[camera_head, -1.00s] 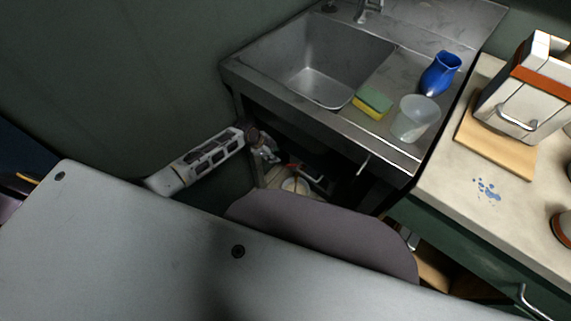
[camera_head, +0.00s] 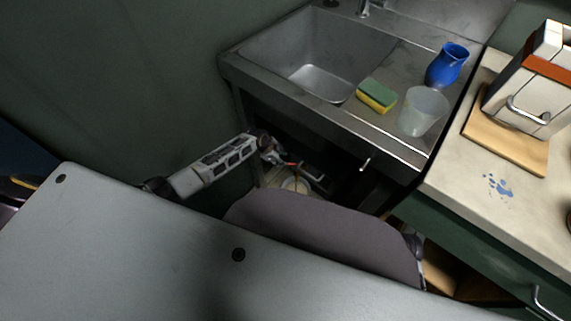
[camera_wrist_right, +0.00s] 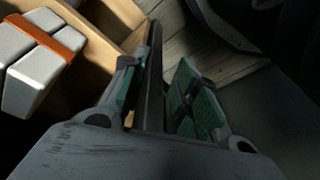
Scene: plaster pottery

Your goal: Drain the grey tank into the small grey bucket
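My left arm reaches down into the dark open space under the sink. Its gripper (camera_head: 300,168) is small and shadowed there, beside a red-and-grey part (camera_head: 292,164), and I cannot tell if it is open or shut. A pale round thing (camera_head: 295,185) shows just below it, partly hidden; I cannot tell whether it is the small grey bucket. I cannot make out the grey tank for certain. In the right wrist view my right gripper (camera_wrist_right: 160,95) has its green-padded fingers apart. A dark upright edge (camera_wrist_right: 152,75) shows between them; no grip on it is visible.
The metal sink (camera_head: 318,62) has a sponge (camera_head: 377,95), a clear cup (camera_head: 423,110) and a blue jug (camera_head: 447,65) on its drainer. A worktop (camera_head: 465,170) with a wooden board stands at right. Orange-banded white blocks (camera_wrist_right: 38,60) lie left of my right gripper.

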